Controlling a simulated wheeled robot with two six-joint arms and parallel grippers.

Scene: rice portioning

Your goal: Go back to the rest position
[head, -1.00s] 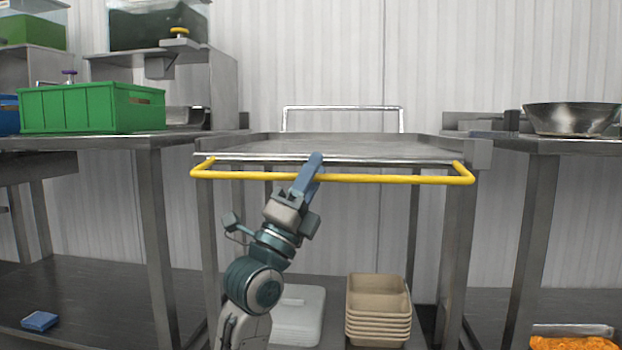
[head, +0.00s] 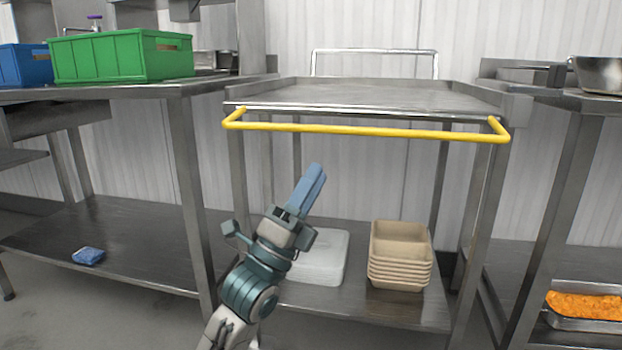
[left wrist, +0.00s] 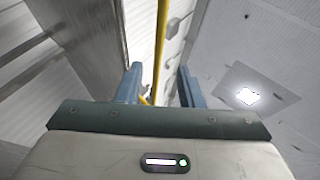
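My left gripper (head: 315,172) has blue fingers and points up and away, in front of the steel cart (head: 380,92). In the head view its tips appear below the cart's yellow handle (head: 360,131), with a visible gap. In the left wrist view the two fingers of the gripper (left wrist: 158,88) stand apart with nothing held between them. The yellow handle (left wrist: 161,45) shows in the background of the gap there. My right gripper is in neither view.
The cart's lower shelf holds stacked beige trays (head: 400,262) and a whitish lidded container (head: 322,258). Left table (head: 140,90) bears a green crate (head: 120,58) and blue crate (head: 25,66). A blue packet (head: 88,256) lies below. At right are a bowl (head: 600,75) and orange food (head: 585,305).

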